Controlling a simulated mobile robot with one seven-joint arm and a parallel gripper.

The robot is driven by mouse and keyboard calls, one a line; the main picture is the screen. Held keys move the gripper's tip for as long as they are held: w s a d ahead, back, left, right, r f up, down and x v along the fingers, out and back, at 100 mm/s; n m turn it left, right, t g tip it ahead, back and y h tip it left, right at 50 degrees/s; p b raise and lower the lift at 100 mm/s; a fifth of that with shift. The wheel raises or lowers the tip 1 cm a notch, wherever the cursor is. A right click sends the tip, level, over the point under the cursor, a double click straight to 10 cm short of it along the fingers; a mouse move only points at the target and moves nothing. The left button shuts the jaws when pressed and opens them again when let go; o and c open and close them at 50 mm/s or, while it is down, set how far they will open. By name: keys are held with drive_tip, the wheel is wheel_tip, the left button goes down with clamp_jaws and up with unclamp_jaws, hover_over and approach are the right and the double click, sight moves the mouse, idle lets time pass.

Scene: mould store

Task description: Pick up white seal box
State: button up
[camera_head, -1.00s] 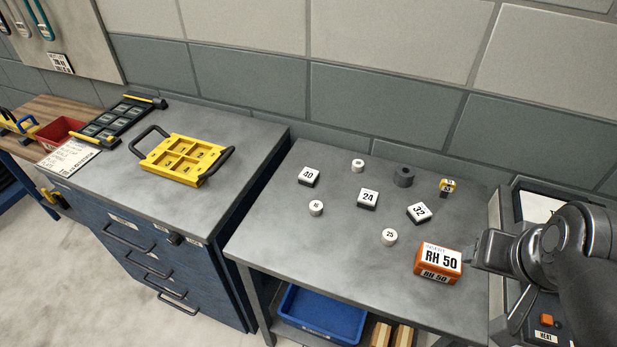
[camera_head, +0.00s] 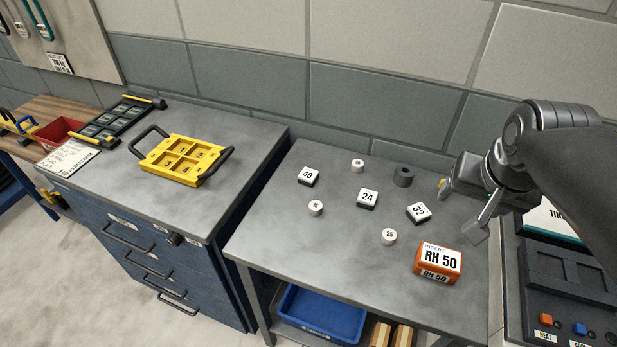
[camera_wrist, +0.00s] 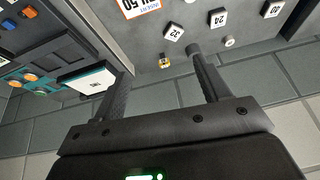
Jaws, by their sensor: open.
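No label that I can read says "seal", so I cannot tell which thing is the white seal box. Three small white-topped boxes stand on the grey table: box 40 (camera_head: 309,176), box 24 (camera_head: 367,197) and box 32 (camera_head: 418,211). The wrist view shows box 32 (camera_wrist: 173,33), box 24 (camera_wrist: 218,17) and box 40 (camera_wrist: 272,9). A white and teal box (camera_head: 546,219), its label partly hidden, is at the right by the control panel; it also shows in the wrist view (camera_wrist: 88,82). My gripper (camera_head: 462,210) is open and empty above the table's right end.
An orange RH 50 box (camera_head: 438,263), a dark grey cylinder (camera_head: 403,176) and several small white cylinders stand on the table (camera_head: 290,230). A small yellow piece (camera_wrist: 165,62) lies between the fingers in the wrist view. A yellow tray (camera_head: 203,177) sits on the left cabinet.

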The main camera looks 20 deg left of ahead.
drive_tip(key=w+a, duration=0.7)
drive_tip(key=w, duration=0.1)
drive_tip(key=g, duration=0.1)
approach(308, 174)
drive_tip(key=f, duration=0.1)
drive_tip(key=w+f, duration=0.1)
drive_tip(key=a+f, duration=0.1)
drive_tip(key=shift+w+f+m+h, duration=0.15)
drive_tip(key=shift+w+m+h, duration=0.15)
drive_tip(key=shift+w+h, duration=0.1)
drive_tip(key=x, duration=0.5)
drive_tip(key=shift+s+d+f, duration=0.15)
drive_tip(key=shift+s+d, duration=0.1)
drive_tip(key=c, duration=1.1)
